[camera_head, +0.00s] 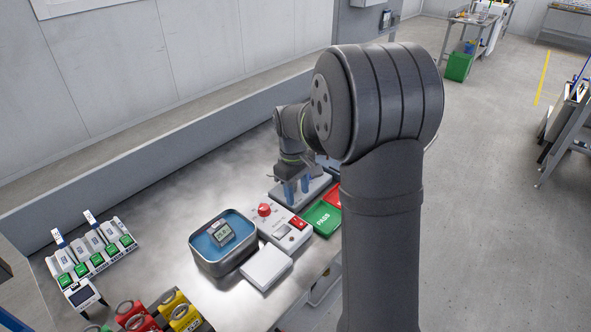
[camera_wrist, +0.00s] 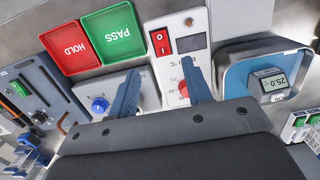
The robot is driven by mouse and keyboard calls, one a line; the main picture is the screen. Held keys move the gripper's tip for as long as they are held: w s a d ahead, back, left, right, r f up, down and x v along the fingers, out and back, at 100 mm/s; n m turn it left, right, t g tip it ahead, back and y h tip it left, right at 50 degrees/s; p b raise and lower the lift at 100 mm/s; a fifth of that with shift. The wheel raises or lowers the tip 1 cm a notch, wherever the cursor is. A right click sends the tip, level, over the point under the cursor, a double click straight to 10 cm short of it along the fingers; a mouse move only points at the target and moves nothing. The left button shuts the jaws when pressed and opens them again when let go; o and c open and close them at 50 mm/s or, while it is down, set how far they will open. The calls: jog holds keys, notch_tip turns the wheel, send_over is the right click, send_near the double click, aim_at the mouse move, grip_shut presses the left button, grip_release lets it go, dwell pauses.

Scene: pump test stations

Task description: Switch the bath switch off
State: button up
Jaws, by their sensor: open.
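The bath switch, a red rocker (camera_head: 298,222), sits on the white control box (camera_head: 279,228), which also has a red knob (camera_head: 264,210) and a small display. In the wrist view the rocker (camera_wrist: 160,42) shows light markings; I cannot tell its on or off position. The box stands beside the metal bath (camera_head: 222,262), which holds blue liquid and a small meter (camera_wrist: 272,82) reading about 25.0. My gripper (camera_head: 296,187) is above the bench behind the box in the head view. Its blue fingers (camera_wrist: 160,66) are apart and empty, and the rocker shows beyond them.
A second unit with a blue knob (camera_wrist: 98,104) is near my fingers. A white block (camera_head: 265,267) lies in front. A rack with green switches (camera_head: 97,260) stands left.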

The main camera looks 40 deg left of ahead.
notch_tip(320, 180, up, 8)
jog(key=f, duration=0.1)
send_over(301, 224)
jog(key=a, duration=0.2)
jog(key=shift+a+r, duration=0.1)
jog(key=shift+r, duration=0.15)
jog(key=f, duration=0.5)
jog(key=d+f, duration=0.1)
jog(key=f, duration=1.1)
jog(key=shift+d+f, duration=0.25)
jog(key=shift+d, duration=0.15)
